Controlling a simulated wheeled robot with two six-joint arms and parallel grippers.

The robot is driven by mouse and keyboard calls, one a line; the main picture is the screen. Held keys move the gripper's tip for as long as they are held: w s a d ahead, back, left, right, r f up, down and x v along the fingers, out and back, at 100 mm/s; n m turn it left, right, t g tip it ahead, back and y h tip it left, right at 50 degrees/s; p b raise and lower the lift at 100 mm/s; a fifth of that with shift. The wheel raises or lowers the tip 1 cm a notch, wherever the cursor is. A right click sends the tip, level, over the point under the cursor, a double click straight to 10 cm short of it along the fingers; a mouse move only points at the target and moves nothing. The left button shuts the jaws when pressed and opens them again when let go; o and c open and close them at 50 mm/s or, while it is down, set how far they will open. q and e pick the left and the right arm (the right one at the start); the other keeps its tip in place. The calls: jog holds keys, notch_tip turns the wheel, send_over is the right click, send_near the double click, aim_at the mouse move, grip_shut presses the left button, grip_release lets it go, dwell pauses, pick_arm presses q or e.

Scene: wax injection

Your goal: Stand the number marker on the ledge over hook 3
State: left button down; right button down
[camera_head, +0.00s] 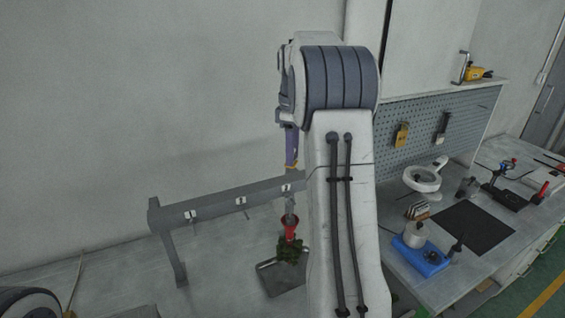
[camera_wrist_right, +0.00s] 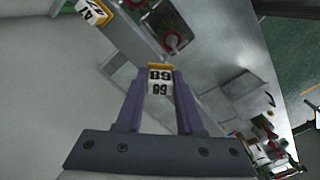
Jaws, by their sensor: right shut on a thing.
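The number marker (camera_wrist_right: 160,79), a small white block with a yellow edge and black digits that look like 68, is between the purple fingers of my right gripper (camera_wrist_right: 158,88). In the head view the right gripper (camera_head: 291,155) points down just above the right part of the grey ledge (camera_head: 222,199); my arm hides part of this area. White number tags sit along the ledge front, the rightmost (camera_head: 287,187) below the gripper. A red funnel-like piece (camera_head: 291,228) with a dark green cluster (camera_head: 291,250) hangs below that end. My left gripper is not in view.
Another yellow-and-white numbered piece (camera_wrist_right: 92,11) shows at the wrist view's top left. A grey tray (camera_head: 279,279) lies under the green cluster. At right, a workbench holds a dark mat (camera_head: 470,228), a blue-based device (camera_head: 421,255) and a white ring-shaped item (camera_head: 422,179).

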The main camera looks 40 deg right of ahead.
aim_at(283, 180)
jog(key=w+f, duration=0.1)
jog(key=w+a+p, duration=0.1)
jog(key=shift+w+f, duration=0.4)
notch_tip(283, 180, down, 3)
jog(key=shift+f+p, duration=0.1)
jog(key=shift+p, duration=0.5)
jog(key=shift+f, duration=0.4)
jog(key=shift+f, duration=0.1)
jog(key=c, duration=0.5)
grip_release()
jog(key=shift+c, duration=0.2)
